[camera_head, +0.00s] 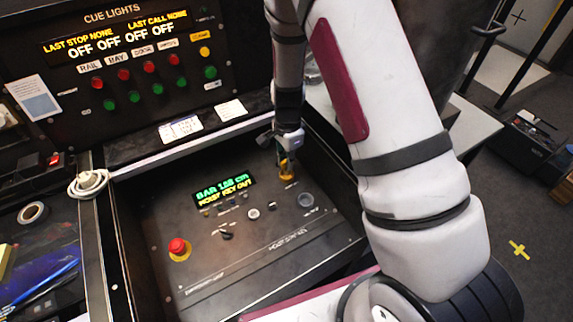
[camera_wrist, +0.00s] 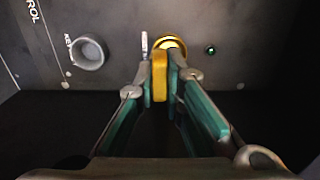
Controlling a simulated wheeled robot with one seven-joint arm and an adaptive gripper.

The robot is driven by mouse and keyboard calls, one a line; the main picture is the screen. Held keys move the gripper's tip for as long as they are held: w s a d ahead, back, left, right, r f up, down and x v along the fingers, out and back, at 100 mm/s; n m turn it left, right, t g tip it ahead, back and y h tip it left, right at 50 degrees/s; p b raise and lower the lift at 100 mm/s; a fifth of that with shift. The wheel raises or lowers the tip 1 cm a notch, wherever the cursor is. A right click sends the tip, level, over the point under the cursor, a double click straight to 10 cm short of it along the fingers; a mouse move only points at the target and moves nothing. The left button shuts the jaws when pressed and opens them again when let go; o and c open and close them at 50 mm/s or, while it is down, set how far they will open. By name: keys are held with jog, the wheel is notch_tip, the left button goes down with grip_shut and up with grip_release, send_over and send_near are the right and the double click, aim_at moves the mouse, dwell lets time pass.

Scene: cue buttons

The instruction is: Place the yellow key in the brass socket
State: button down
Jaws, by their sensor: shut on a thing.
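My gripper (camera_head: 287,148) points down over the right back part of the sloped black console. Its fingers, also in the wrist view (camera_wrist: 160,85), are shut on the yellow key (camera_wrist: 160,78), which is upright between the pads. The brass socket (camera_wrist: 174,42) shows as a round gold rim on the panel just beyond the key. The key's far end overlaps the rim in the wrist view; I cannot tell whether it is inside or only in front. In the head view, the yellow at the fingertips (camera_head: 287,172) is small, and key and socket are hard to separate.
A grey ring (camera_wrist: 88,52) is on the panel left of the brass socket. The console display (camera_head: 224,187) reads "HOIST KEY OUT". A red mushroom button (camera_head: 178,247) stands at the console's left. The cue lights panel (camera_head: 135,60) rises behind.

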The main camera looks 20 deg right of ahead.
aim_at(287, 177)
jog(key=shift+w, duration=0.45)
jog(key=shift+w+d+f, duration=0.1)
jog(key=shift+w+f, duration=0.1)
jog(key=shift+f, duration=1.6)
jog(key=shift+f, duration=0.15)
jog(key=c, duration=1.7)
grip_release()
